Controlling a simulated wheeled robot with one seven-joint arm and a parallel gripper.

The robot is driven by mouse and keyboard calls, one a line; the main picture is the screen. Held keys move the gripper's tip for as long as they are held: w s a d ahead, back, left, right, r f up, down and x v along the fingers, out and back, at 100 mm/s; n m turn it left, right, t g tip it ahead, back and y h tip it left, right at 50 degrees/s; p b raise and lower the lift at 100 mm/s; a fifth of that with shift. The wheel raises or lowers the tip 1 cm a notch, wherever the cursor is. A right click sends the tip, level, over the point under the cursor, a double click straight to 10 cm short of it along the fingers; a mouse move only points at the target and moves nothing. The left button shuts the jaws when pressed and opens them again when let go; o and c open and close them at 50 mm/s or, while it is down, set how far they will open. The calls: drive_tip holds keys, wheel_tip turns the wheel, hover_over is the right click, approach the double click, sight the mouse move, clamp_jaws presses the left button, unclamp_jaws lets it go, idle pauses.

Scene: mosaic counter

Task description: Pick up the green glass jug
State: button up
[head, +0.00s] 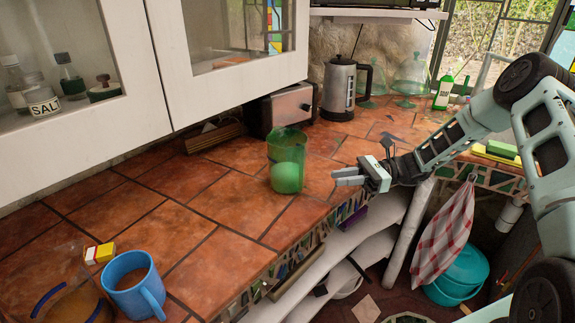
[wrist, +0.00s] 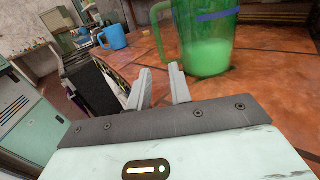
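The green glass jug (head: 286,152) stands upright on the tiled counter (head: 190,220) near its front edge. A pale green rounded shape shows in its lower part. In the wrist view the jug (wrist: 208,48) is at the upper right, with its handle on the left side. My gripper (head: 340,177) is just right of the jug in the head view, above the counter edge, with a gap between them. In the wrist view my gripper (wrist: 160,72) has its two fingers apart with nothing between them, pointing at the handle side of the jug.
A blue mug (head: 133,284) and a small yellow, white and red box (head: 99,253) stand at the lower left. A toaster (head: 290,107) and a kettle (head: 340,89) stand behind the jug. Wall cabinets (head: 90,75) overhang the left. The counter left of the jug is clear.

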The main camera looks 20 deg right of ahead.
sight(290, 166)
drive_tip(key=a, duration=0.2)
drive_tip(key=a+p, duration=0.1)
drive_tip(key=a, duration=0.2)
drive_tip(key=a+p, duration=0.1)
drive_tip(key=a, duration=0.2)
drive_tip(key=shift+w, duration=0.3)
drive_tip(key=a, duration=0.1)
drive_tip(key=a+p, duration=0.1)
drive_tip(key=a, duration=0.1)
drive_tip(key=a+p, duration=0.1)
drive_tip(key=shift+w+a+r, duration=0.15)
drive_tip(key=shift+w+a, duration=0.15)
drive_tip(key=shift+a, duration=0.35)
clamp_jaws()
drive_tip(key=shift+w, duration=0.1)
